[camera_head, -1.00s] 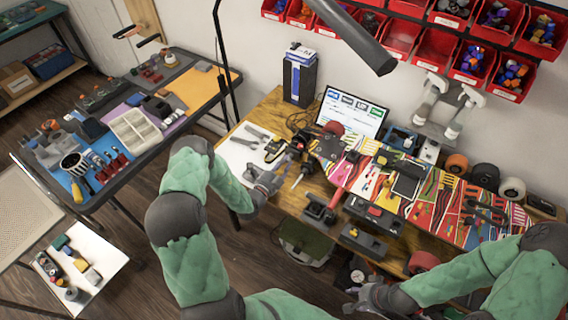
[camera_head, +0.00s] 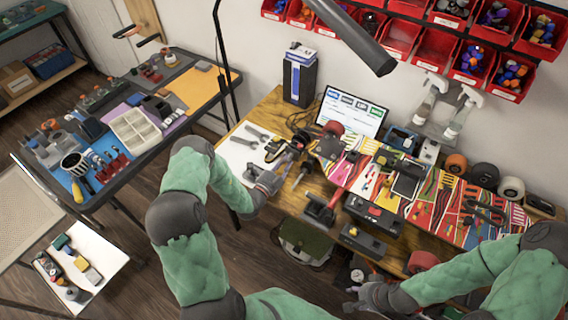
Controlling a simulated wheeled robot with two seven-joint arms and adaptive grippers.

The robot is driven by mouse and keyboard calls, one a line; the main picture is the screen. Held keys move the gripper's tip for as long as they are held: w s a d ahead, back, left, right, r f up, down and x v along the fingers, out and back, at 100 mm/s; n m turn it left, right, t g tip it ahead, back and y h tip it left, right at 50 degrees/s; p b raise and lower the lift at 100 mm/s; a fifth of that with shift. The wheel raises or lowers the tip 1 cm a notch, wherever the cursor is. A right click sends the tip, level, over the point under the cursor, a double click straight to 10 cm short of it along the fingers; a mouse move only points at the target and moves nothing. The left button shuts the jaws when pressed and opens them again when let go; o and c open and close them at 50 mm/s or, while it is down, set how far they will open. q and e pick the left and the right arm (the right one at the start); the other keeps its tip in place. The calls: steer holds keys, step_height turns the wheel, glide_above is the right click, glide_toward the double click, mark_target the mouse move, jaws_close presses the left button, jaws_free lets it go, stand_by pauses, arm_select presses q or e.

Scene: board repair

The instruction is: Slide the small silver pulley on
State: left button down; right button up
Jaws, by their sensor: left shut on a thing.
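My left gripper (camera_head: 284,163) is at the left part of the wooden workbench, beside the white sheet and close to the left end of the colourful board (camera_head: 450,208). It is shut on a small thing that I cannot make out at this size. I cannot pick out the small silver pulley with certainty; it may be hidden in the fingers. My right gripper (camera_head: 352,299) is low in front of the bench, away from the board, and its fingers are too small and dark to read. A red wheel (camera_head: 333,128) shows near the board's left end.
A white sheet with wrenches (camera_head: 243,150) lies left of my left gripper. A dark vice-like tool (camera_head: 318,209) stands at the bench's front edge, with a black box (camera_head: 373,214) to its right. A laptop (camera_head: 352,112) stands behind. Loose wheels (camera_head: 485,176) line the back right.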

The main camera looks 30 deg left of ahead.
arm_select(q)
steer(key=shift+w, duration=0.15)
steer(key=c, duration=1)
jaws_free()
steer(key=shift+c, duration=1.1)
steer(key=shift+s+a+p, duration=0.15)
steer(key=shift+s+p, duration=0.4)
steer(key=shift+s, duration=1.35)
steer(key=shift+s+a+p, duration=0.15)
steer(key=shift+s+p, duration=0.4)
steer(key=shift+s, duration=1.3)
